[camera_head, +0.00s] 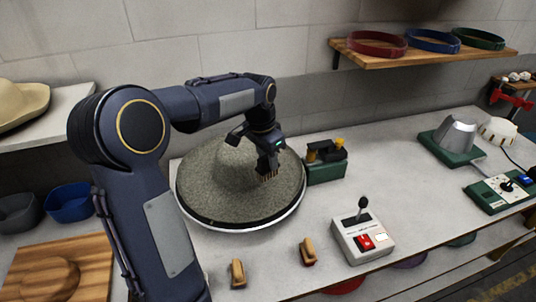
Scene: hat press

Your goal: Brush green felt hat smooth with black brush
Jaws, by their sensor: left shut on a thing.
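The felt hat (215,185), a dull grey-green with a wide brim, sits on a round base with a pale rim at the middle of the bench. My left gripper (268,160) reaches over the hat from the left and points down at the right part of the brim. My right gripper is not in view.
A green holder (326,170) with black and yellow items stands close right of the hat. A lever box (362,238) and two small wooden-backed pieces (238,274) (307,252) lie in front. A metal cone on a green base (452,140) stands farther right. Coloured bands rest on a wall shelf (430,62).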

